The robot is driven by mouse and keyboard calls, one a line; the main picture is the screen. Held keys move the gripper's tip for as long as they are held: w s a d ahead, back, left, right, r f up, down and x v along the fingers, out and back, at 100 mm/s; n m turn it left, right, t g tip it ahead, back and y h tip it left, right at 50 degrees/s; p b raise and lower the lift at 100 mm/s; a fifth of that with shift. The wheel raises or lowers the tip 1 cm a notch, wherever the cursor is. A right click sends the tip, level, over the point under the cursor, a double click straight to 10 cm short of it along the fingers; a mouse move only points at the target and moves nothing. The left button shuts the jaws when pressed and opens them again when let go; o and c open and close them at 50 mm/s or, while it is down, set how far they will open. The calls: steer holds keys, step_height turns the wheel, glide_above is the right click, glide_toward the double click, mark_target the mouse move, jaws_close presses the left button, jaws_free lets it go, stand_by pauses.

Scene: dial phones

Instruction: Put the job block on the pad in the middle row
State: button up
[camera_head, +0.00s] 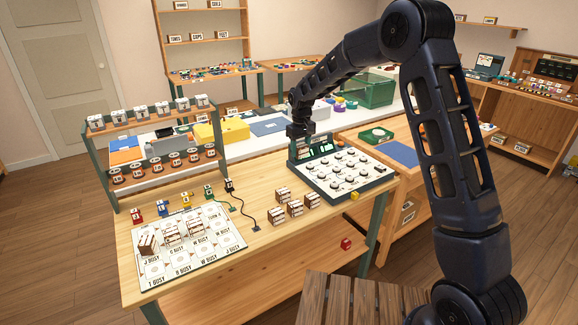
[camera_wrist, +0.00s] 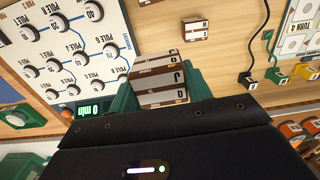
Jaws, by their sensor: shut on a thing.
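My gripper (camera_head: 300,133) is above the back left of the dial panel (camera_head: 345,172). In the wrist view its green fingers (camera_wrist: 160,72) are shut on a brown and white block (camera_wrist: 160,84) with a J on its middle label. The other labels on this block are too small to read. The white pad board (camera_head: 205,258) lies at the left front of the table, with printed pads in rows, several marked BUSY. Brown and white blocks (camera_head: 147,244) stand on its left and middle parts. Several similar blocks (camera_head: 295,207) stand loose on the table between board and panel.
Small coloured plugs (camera_head: 186,199) and a black cabled plug (camera_head: 229,185) stand behind the board. Bare wood lies in front of the loose blocks.

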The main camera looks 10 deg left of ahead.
steer(key=shift+r, duration=0.25)
steer(key=shift+s+a, duration=0.1)
steer(key=shift+a, duration=0.05)
steer(key=s+a, duration=1.1)
steer(key=a, duration=0.3)
glide_above(218, 224)
step_height(218, 224, down, 19)
steer(key=shift+w, duration=0.1)
steer(key=o, duration=1)
steer(key=shift+f, duration=0.1)
